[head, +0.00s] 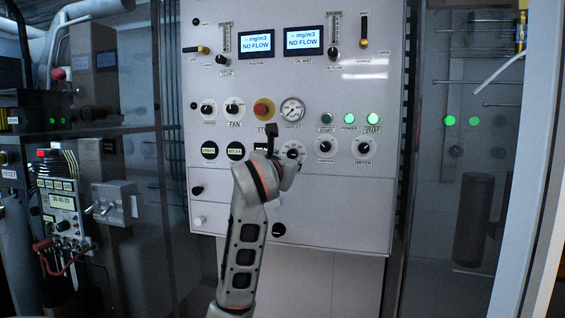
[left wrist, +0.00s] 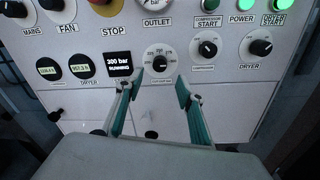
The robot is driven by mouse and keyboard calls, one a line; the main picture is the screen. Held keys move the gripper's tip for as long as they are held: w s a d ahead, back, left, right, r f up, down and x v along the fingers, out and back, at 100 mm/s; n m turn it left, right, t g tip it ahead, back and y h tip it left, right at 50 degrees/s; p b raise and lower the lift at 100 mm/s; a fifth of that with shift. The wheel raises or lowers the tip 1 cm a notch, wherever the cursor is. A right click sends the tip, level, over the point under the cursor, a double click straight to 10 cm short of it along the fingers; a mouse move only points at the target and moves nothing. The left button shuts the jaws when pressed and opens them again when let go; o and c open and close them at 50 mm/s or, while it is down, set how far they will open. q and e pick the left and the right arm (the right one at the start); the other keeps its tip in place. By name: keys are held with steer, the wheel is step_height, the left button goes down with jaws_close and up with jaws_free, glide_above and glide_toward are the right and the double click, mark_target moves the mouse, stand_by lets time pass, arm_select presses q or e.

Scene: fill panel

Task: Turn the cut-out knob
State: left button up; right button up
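The likely cut-out knob (left wrist: 159,62) is a dark knob on a round white scaled dial on the pale panel, right of a small "300 bar RUNNING" display (left wrist: 117,64). The label below the dial is too small to read surely. My left gripper (left wrist: 156,86) is open in the left wrist view, its two teal-lined fingers apart, with the dial between and just beyond their tips. It is not clear whether a finger touches it. In the head view the knob's dial (head: 293,150) shows just right of my left gripper (head: 274,145), which hides the display. My right gripper is out of view.
Black knobs and plugs sit lower on the panel. A control box (head: 62,205) stands at left.

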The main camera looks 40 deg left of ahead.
arm_select(q)
steer(key=v, duration=0.3)
steer(key=shift+s+d, duration=0.2)
steer(key=shift+s, duration=0.05)
stand_by(0.4)
